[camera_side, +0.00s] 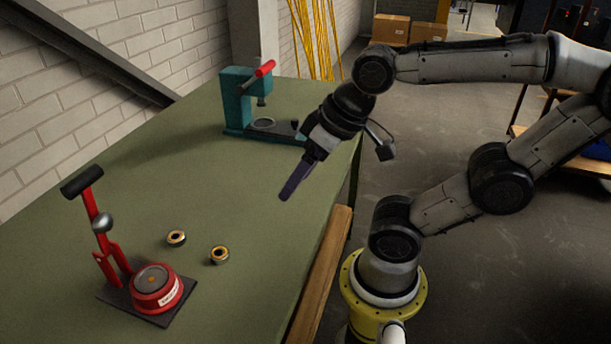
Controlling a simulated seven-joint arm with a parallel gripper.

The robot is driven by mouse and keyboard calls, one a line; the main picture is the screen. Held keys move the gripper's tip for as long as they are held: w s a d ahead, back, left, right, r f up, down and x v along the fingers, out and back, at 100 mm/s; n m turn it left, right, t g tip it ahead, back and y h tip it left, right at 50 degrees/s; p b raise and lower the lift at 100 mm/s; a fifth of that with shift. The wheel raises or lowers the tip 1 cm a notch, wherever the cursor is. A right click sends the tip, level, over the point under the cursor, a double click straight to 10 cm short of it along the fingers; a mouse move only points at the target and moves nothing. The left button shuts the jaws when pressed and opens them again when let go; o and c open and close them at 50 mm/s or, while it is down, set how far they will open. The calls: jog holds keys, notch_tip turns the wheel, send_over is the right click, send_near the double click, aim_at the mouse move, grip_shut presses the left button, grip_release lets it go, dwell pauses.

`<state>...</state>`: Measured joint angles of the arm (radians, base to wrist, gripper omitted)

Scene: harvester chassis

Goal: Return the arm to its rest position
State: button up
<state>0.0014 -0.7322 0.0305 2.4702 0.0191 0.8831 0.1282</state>
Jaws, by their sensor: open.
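My gripper (298,180) hangs above the right part of the green table (230,190), pointing down and to the left. Its fingers are seen nearly edge-on, one in front of the other. They are apart, and I see nothing held between them. My arm reaches in from the right, bent, with its yellow base by the table's right edge.
A red hand press (155,285) on a dark plate stands at the front left. Two small brass-coloured rings (176,238) (219,255) lie beside it. A teal press (238,100) with a red handle stands at the back, close to my gripper. The table's middle is clear.

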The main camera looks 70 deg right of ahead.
jog(key=shift+s+d+f+n, duration=0.15)
jog(key=shift+s+n, duration=0.3)
jog(key=shift+n, duration=0.35)
dwell(0.8)
